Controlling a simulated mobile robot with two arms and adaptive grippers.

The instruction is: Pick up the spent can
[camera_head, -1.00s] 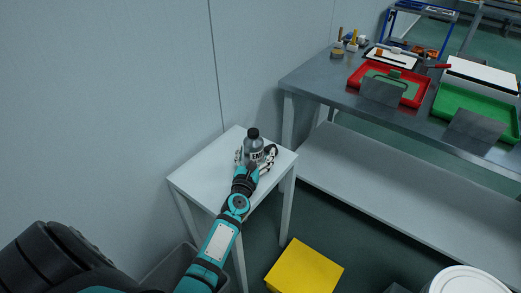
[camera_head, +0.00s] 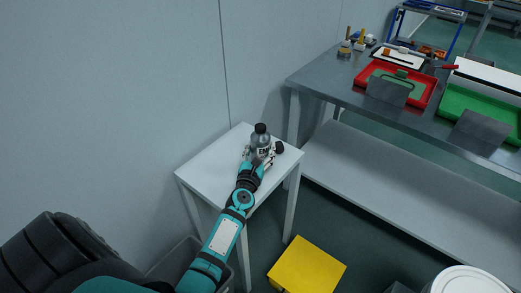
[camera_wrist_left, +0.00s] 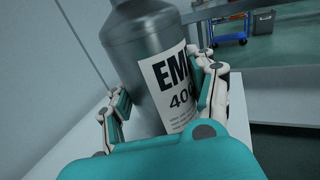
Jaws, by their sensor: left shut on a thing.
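The spent can (camera_head: 261,143) is a grey metal can with a black cap and a white label. It stands upright over the small white table (camera_head: 208,175); I cannot tell whether its base touches the top. My left gripper (camera_head: 257,160) is shut on the can. In the left wrist view the can (camera_wrist_left: 145,60) fills the middle, its label showing "EM" and "400", with a finger of the left gripper (camera_wrist_left: 160,108) on either side. The can's cap and base are out of that view. My right gripper is not in view.
A metal bench (camera_head: 330,83) stands to the right with a red tray (camera_head: 424,100), a green tray (camera_head: 462,97) and brushes. A yellow box (camera_head: 307,267) and a white round lid (camera_head: 470,280) are below. A grey bin (camera_head: 178,262) stands under my arm. A wall is behind.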

